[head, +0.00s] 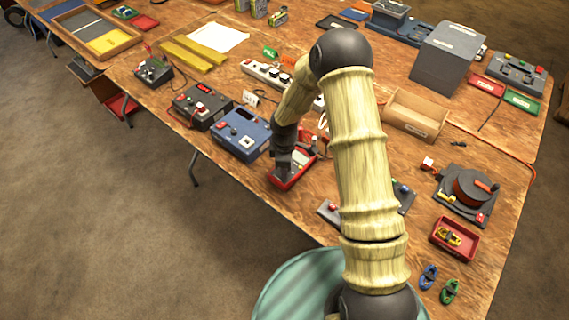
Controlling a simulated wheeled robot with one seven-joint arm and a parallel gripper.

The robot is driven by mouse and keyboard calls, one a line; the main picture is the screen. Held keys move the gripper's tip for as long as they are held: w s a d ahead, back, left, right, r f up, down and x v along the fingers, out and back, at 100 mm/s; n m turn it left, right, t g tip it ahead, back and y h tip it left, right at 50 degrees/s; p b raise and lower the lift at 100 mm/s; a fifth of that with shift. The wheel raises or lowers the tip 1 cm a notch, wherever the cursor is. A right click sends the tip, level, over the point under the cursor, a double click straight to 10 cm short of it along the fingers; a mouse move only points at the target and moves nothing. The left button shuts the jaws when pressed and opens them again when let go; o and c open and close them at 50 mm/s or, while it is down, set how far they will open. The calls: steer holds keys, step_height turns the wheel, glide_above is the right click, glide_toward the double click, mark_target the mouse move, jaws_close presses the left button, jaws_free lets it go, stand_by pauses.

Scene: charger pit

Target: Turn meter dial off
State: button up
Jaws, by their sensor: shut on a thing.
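A device with a red rim and a dark face (304,172), which looks like the meter, lies near the front edge of the wooden table, right of the blue box. My gripper (281,173) points down onto its face, touching it or very close. The fingers look shut at the meter's dial. The dial itself is hidden behind the fingers, so its setting cannot be read.
A blue box (240,134) and a dark box with a red display (201,107) stand left of the meter. A reel device (468,190) and red tray (455,239) are at right.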

steer(key=shift+n, duration=0.9)
steer(key=shift+p, duration=0.3)
steer(key=o, duration=1)
step_height(320, 180, up, 17)
steer(key=shift+r, duration=0.2)
